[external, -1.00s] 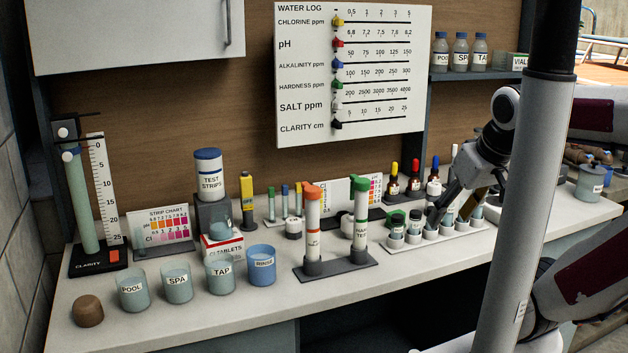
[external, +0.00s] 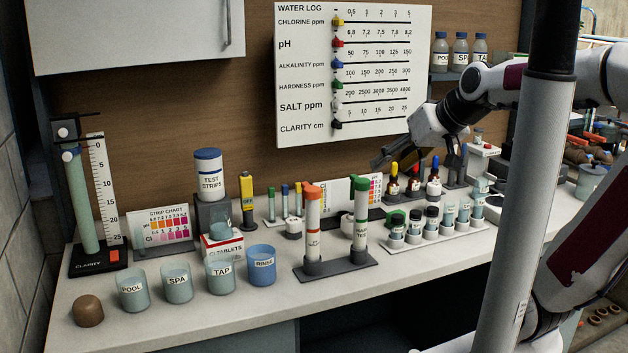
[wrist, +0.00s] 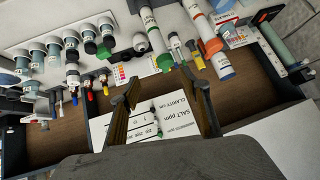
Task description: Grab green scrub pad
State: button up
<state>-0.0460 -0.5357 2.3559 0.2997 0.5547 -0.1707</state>
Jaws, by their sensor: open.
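A small green block (external: 397,218), which looks like the green scrub pad, lies on the counter behind the row of vials, right of the green-capped tube. It also shows in the wrist view as a dark green shape (wrist: 104,51) beside the vials. My gripper (external: 416,166) is open and empty, raised above the back of the counter in front of the water log board. In the wrist view its two spread fingers (wrist: 166,90) have nothing between them, and the green block is beyond and to the left of them.
A white rack of vials (external: 437,236) stands in front of the green block. The tall tube stand (external: 337,267) is to its left. Dropper bottles (external: 413,183) stand behind it.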

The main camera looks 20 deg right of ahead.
jog(key=w+r+m+t, duration=0.15)
jog(key=w+r, duration=0.25)
jog(key=w, duration=0.5)
jog(key=w+r+m+t, duration=0.1)
jog(key=w+r+t, duration=0.3)
jog(key=w, duration=0.5)
jog(key=w+d+m+h, duration=0.5)
jog(key=w+d+h, duration=0.15)
jog(key=w, duration=0.45)
jog(key=m+g+h, duration=0.7)
jog(key=g+h, duration=0.1)
jog(key=g, duration=0.7)
send_near(392, 213)
jog(key=shift+w+d+f, duration=0.1)
jog(key=shift+d+f, duration=0.1)
jog(key=shift+d, duration=0.25)
jog(key=shift+w+d+f, duration=0.1)
jog(key=shift+d+f, duration=0.1)
jog(key=shift+d, duration=0.3)
jog(key=shift+s+a+f, duration=0.15)
jog(key=shift+s, duration=0.05)
jog(key=shift+x, duration=1.35)
